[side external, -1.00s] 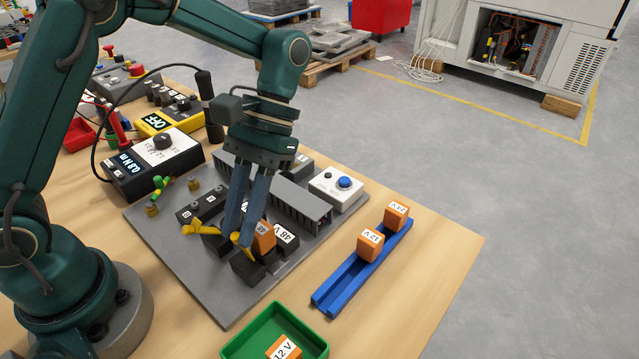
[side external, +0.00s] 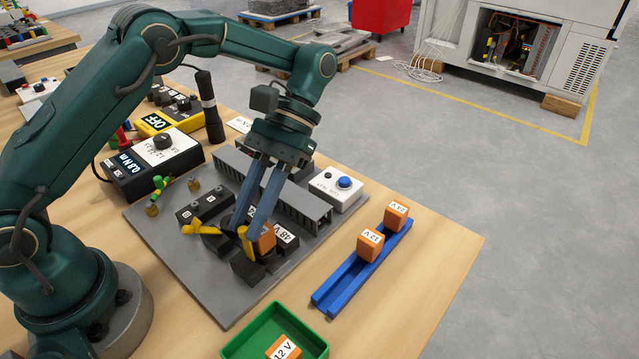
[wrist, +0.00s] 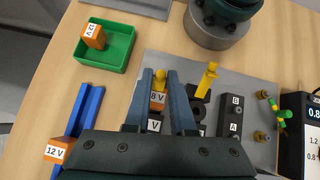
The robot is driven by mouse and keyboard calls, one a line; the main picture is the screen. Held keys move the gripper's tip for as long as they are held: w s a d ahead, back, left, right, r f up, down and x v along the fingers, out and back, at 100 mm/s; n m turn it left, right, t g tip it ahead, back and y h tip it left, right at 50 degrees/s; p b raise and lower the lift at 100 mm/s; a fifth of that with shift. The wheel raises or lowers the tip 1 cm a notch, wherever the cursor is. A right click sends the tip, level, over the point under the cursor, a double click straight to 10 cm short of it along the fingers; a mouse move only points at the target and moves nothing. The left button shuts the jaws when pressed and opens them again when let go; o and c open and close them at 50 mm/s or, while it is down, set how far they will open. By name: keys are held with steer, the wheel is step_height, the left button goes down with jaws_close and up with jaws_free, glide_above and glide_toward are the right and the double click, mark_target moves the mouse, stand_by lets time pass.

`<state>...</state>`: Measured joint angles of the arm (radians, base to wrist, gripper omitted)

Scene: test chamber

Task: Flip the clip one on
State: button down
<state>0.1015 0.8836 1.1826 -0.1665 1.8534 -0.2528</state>
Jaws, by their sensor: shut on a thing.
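My gripper (side external: 241,230) is shut on a yellow clip lever (side external: 246,246) at the near side of the grey board (side external: 190,278). The lever shows between the fingertips in the wrist view (wrist: 160,77). An orange block (side external: 267,240) sits close behind it, beside a black part labelled 48 V (side external: 286,234). In the wrist view the orange block (wrist: 157,101) is between the fingers, partly hidden. A second yellow lever (side external: 204,229) sticks out to the left, apart from my gripper; it also shows in the wrist view (wrist: 208,78).
A grey slotted duct (side external: 300,200) and a white box with a blue button (side external: 340,186) lie behind. A blue rail (side external: 335,293) with two orange blocks stands right. A green tray (side external: 240,346) holds a 12 V block (side external: 283,348). Meters stand left.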

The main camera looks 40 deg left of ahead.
steer(key=c, duration=0.8)
jaws_free()
steer(key=shift+c, duration=0.2)
steer(key=shift+s, duration=0.1)
